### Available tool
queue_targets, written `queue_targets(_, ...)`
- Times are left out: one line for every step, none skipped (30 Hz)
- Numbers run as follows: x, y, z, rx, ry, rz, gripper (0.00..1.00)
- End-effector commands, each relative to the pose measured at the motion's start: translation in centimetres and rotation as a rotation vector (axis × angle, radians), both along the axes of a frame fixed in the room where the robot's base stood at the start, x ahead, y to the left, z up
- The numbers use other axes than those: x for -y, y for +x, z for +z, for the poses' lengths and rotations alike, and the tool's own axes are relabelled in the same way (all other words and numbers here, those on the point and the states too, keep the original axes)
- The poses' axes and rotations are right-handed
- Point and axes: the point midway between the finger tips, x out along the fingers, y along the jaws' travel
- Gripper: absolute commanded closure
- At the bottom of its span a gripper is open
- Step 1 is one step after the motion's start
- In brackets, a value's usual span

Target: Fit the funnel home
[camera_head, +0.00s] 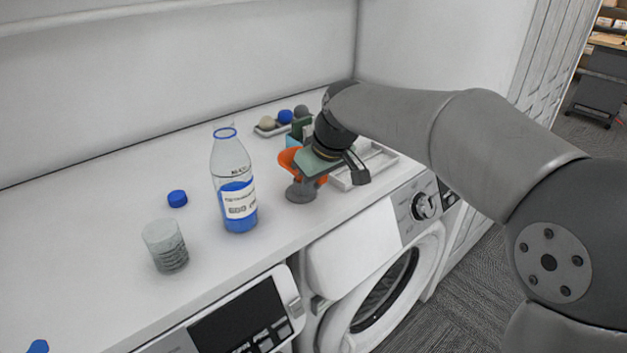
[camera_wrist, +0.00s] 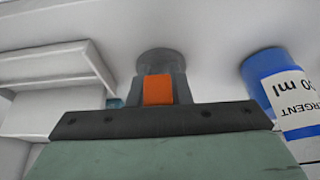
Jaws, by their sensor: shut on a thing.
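The orange funnel (camera_head: 288,160) is at the middle of the counter, partly covered by my gripper in the head view. My gripper (camera_wrist: 158,88) is shut on it; an orange part shows between the fingers in the wrist view. A grey stand (camera_head: 302,194) with a round base is directly below the funnel. I cannot tell whether the funnel touches or sits in it. The clear bottle (camera_head: 232,175), with a blue neck ring, blue liquid and a white label, stands upright and uncapped left of the funnel. It shows at the right of the wrist view (camera_wrist: 285,95).
A blue cap (camera_head: 177,198) and a ribbed glass (camera_head: 165,246) are on the counter at left. A white tray (camera_head: 378,161) lies right of my gripper. Behind are several balls (camera_head: 285,116) in a small dish. The counter's front edge is close, above the washing machine (camera_head: 385,280).

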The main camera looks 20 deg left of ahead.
Motion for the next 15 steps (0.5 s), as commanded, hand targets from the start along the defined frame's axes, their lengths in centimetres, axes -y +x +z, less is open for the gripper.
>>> queue_targets(0.00, 0.00, -0.24, 0.000, 0.000, 0.000, 1.00)
queue_targets(0.00, 0.00, -0.31, 0.000, 0.000, 0.000, 1.00)
queue_targets(0.00, 0.00, -0.41, 0.000, 0.000, 0.000, 1.00)
queue_targets(0.00, 0.00, -0.49, 0.000, 0.000, 0.000, 1.00)
queue_targets(0.00, 0.00, -0.56, 0.000, 0.000, 0.000, 1.00)
queue_targets(-0.01, 0.00, -0.66, 0.000, 0.000, 0.000, 1.00)
queue_targets(0.00, 0.00, -0.73, 0.000, 0.000, 0.000, 1.00)
queue_targets(0.00, 0.01, -0.60, 0.000, 0.000, 0.000, 0.74)
queue_targets(0.00, 0.00, -0.57, 0.000, 0.000, 0.000, 0.63)
queue_targets(0.00, 0.00, -0.57, 0.000, 0.000, 0.000, 0.57)
queue_targets(0.00, 0.00, -0.57, 0.000, 0.000, 0.000, 0.57)
queue_targets(0.00, 0.00, -0.57, 0.000, 0.000, 0.000, 0.57)
queue_targets(0.00, 0.00, -0.56, 0.000, 0.000, 0.000, 0.57)
queue_targets(0.00, 0.00, -0.56, 0.000, 0.000, 0.000, 0.57)
queue_targets(0.00, 0.00, -0.56, 0.000, 0.000, 0.000, 0.57)
